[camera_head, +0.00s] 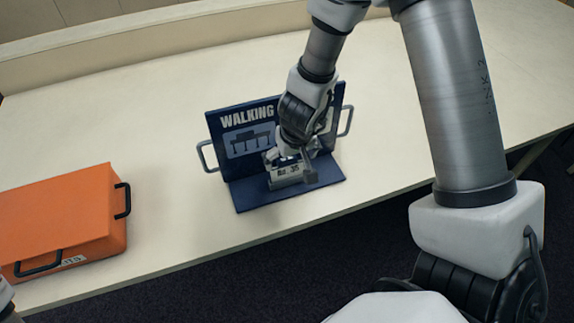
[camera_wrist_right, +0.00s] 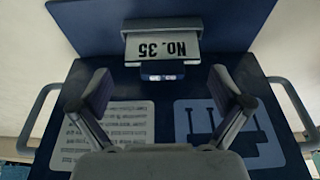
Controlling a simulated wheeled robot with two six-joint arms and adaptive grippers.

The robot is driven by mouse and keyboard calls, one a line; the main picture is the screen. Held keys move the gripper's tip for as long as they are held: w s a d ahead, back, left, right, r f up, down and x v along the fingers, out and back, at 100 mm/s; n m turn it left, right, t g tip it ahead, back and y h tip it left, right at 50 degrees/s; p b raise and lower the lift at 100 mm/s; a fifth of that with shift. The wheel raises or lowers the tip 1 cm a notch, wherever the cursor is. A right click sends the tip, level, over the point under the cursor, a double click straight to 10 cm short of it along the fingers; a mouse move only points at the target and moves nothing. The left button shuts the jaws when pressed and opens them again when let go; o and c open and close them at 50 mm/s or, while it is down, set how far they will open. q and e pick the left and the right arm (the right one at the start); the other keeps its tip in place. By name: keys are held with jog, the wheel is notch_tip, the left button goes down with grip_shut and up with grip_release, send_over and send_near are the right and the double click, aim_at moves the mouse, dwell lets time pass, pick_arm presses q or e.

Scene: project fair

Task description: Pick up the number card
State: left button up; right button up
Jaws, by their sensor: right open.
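The number card (camera_head: 288,178) is a pale piece marked "No. 35". It stands on the flat base of the dark blue display board (camera_head: 245,198), in front of the upright panel. In the right wrist view the card (camera_wrist_right: 162,48) appears upside down, above the fingertips in the picture. My right gripper (camera_head: 297,165) is over the base, close to the card, and partly hides the panel. Its fingers (camera_wrist_right: 160,78) are spread wide with nothing between them. A small blue piece with white marks (camera_wrist_right: 162,73) shows beside the card. My left gripper is not visible.
The board has grey handles (camera_head: 205,156) at both sides and reads "WALKING". An orange case (camera_head: 62,215) with black handles lies on the pale table (camera_head: 160,110) at left. The table's front edge runs just below the board. The table behind the board is clear.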

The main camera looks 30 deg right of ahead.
aim_at(288, 163)
jog(key=b+x, duration=0.1)
jog(key=x, duration=0.2)
jog(key=b+x, duration=0.2)
jog(key=shift+w+a+f, duration=0.1)
jog(key=shift+w+f, duration=0.1)
jog(key=shift+f, duration=0.2)
jog(key=shift+w+r, duration=0.1)
jog(key=c, duration=0.7)
jog(key=shift+o, duration=0.2)
jog(key=shift+r, duration=0.1)
